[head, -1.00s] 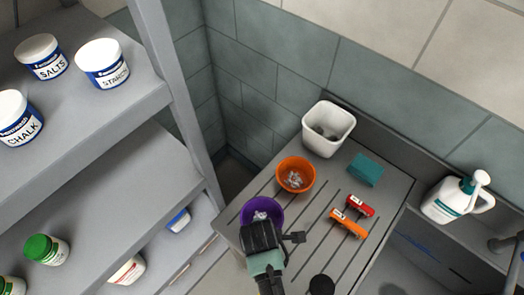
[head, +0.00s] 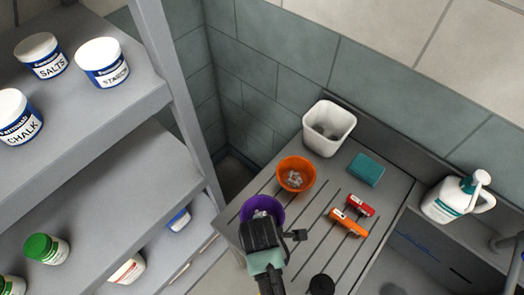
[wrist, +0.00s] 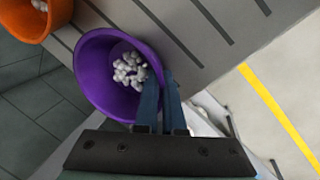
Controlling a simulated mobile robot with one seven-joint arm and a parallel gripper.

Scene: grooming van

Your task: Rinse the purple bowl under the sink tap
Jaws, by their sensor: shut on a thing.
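The purple bowl (head: 248,212) is at the left end of the grooved grey draining board, with pale lumps inside. It shows large in the wrist view (wrist: 96,72), where a cluster of whitish lumps (wrist: 130,71) lies in it. My gripper (head: 262,223) is shut on the bowl's near rim; in the wrist view its dark blue fingers (wrist: 170,95) pinch the right side of the rim. I cannot tell whether the bowl is clear of the board. The sink basin (head: 405,255) is partly in view at the lower right. Part of a grey tap (head: 503,243) shows at the right edge.
An orange bowl (head: 296,175) with pale lumps stands close behind the purple one. A white tub (head: 329,128), teal sponge (head: 366,169), and red (head: 360,205) and orange (head: 348,223) tools are on the board. A white pump bottle (head: 457,198) stands behind the sink. Shelves with jars fill the left.

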